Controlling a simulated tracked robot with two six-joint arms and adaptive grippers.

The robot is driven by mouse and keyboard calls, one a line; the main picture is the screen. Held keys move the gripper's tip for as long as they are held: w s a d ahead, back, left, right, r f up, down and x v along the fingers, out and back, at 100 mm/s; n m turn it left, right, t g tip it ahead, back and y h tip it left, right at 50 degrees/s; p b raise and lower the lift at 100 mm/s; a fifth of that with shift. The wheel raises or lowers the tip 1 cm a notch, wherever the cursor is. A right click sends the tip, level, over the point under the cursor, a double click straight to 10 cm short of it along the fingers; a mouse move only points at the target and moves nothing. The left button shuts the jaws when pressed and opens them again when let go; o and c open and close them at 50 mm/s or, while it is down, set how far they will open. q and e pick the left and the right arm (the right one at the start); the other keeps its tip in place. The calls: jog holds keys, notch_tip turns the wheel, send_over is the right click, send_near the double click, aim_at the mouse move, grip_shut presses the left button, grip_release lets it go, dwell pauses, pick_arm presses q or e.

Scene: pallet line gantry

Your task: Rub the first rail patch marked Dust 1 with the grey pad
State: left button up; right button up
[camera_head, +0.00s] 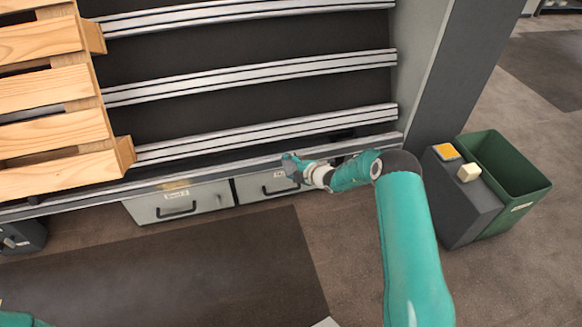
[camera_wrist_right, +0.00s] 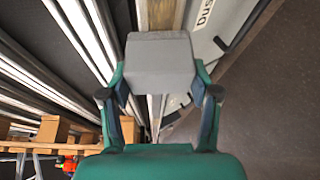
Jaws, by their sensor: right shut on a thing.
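My right gripper (camera_head: 287,165) is at the front rail, right of the patch. In the right wrist view its fingers (camera_wrist_right: 160,92) are shut on the grey pad (camera_wrist_right: 160,62), a plain block. The Dust 1 patch (camera_head: 175,185) is a tan smudge on the front rail above the left drawer, with a small label below it. The pad is apart from this patch in the head view. A brown strip (camera_wrist_right: 166,14) shows beyond the pad in the wrist view, beside a label reading "Dust", its number not legible. My left gripper is not in view.
Pale rails (camera_head: 270,76) run across behind the front rail. A wooden pallet (camera_head: 50,90) lies on them at left. Grey drawers (camera_head: 210,196) with handles sit below. A grey stand (camera_head: 464,205) and green bin (camera_head: 505,160) stand at right. The floor in front is clear.

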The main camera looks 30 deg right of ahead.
jog(key=s+d, duration=0.2)
jog(key=d, duration=0.6)
dwell(0.6)
jog(key=shift+a, duration=0.1)
jog(key=s+r+p, duration=0.1)
jog(key=s+a+r+p, duration=0.1)
jog(key=s+p, duration=0.1)
jog(key=s+r+p, duration=0.1)
jog(key=s+p, duration=0.1)
jog(key=shift+a, duration=0.15)
dwell(0.3)
jog(key=shift+f, duration=0.1)
